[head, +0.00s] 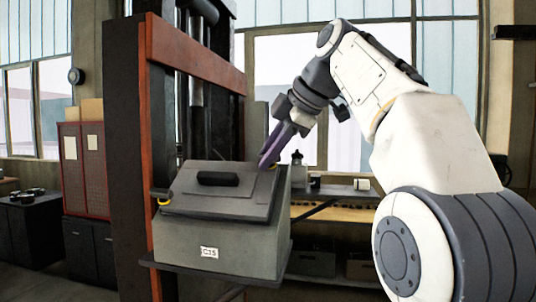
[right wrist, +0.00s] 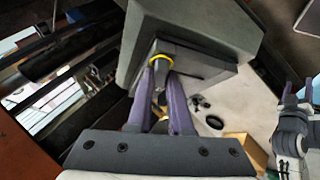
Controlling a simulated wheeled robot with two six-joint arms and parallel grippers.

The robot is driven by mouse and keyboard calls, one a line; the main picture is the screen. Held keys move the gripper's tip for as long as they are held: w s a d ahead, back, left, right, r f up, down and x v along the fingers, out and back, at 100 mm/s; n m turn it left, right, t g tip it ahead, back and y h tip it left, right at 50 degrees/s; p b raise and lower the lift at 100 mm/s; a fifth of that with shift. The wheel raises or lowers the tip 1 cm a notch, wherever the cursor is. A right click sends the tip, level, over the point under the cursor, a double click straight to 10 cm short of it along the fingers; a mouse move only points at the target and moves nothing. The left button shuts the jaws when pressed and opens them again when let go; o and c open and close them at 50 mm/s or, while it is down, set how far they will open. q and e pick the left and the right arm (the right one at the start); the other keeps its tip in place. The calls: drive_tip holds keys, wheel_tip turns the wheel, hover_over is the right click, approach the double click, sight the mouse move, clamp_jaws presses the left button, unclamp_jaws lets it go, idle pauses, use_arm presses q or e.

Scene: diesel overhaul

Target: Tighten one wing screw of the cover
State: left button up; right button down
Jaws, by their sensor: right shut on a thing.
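The grey housing (head: 222,240) marked C15 has a sloping cover (head: 215,208) with a black handle (head: 217,179). One wing screw with a yellow ring (head: 164,201) shows at the cover's left edge. My right gripper (head: 266,163) is at the cover's upper right corner. In the right wrist view its purple fingers (right wrist: 160,77) are shut on another wing screw, whose yellow ring (right wrist: 161,56) shows at the fingertips. The fingers hide part of this screw. My left gripper (right wrist: 298,90) shows at the right of the right wrist view, its two fingers apart and empty.
The housing stands on a dark platform (head: 215,272) in front of a red and dark upright frame (head: 146,130). A workbench (head: 335,214) with a bottle (head: 297,170) is behind on the right. A red cabinet (head: 83,168) stands on the left.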

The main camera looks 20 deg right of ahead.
drive_tip(key=shift+r, duration=0.1)
drive_tip(key=m+t+b, duration=0.1)
drive_tip(key=b, duration=0.1)
drive_tip(key=m+t+b, duration=0.1)
drive_tip(key=m+b, duration=0.1)
drive_tip(key=shift+s+f+h+b, duration=0.1)
drive_tip(key=shift+f+h+b, duration=0.2)
drive_tip(key=shift+f+b, duration=0.1)
drive_tip(key=shift+r+m+t, duration=0.15)
drive_tip(key=shift+m+t, duration=0.15)
drive_tip(key=shift+m, duration=0.2)
drive_tip(key=shift+r, duration=0.25)
drive_tip(key=m+t+b, duration=0.1)
drive_tip(key=b, duration=0.1)
drive_tip(key=m+h+b, duration=0.1)
drive_tip(key=m, duration=0.1)
drive_tip(key=shift+a+f+t+h+b, duration=0.1)
drive_tip(key=shift+f+t+h+b, duration=0.2)
drive_tip(key=shift+f+t+b, duration=0.1)
drive_tip(key=shift+r+m+t+h, duration=0.25)
drive_tip(key=shift+m+t+h, duration=0.05)
drive_tip(key=shift+m, duration=0.7)
drive_tip(key=shift+r, duration=0.15)
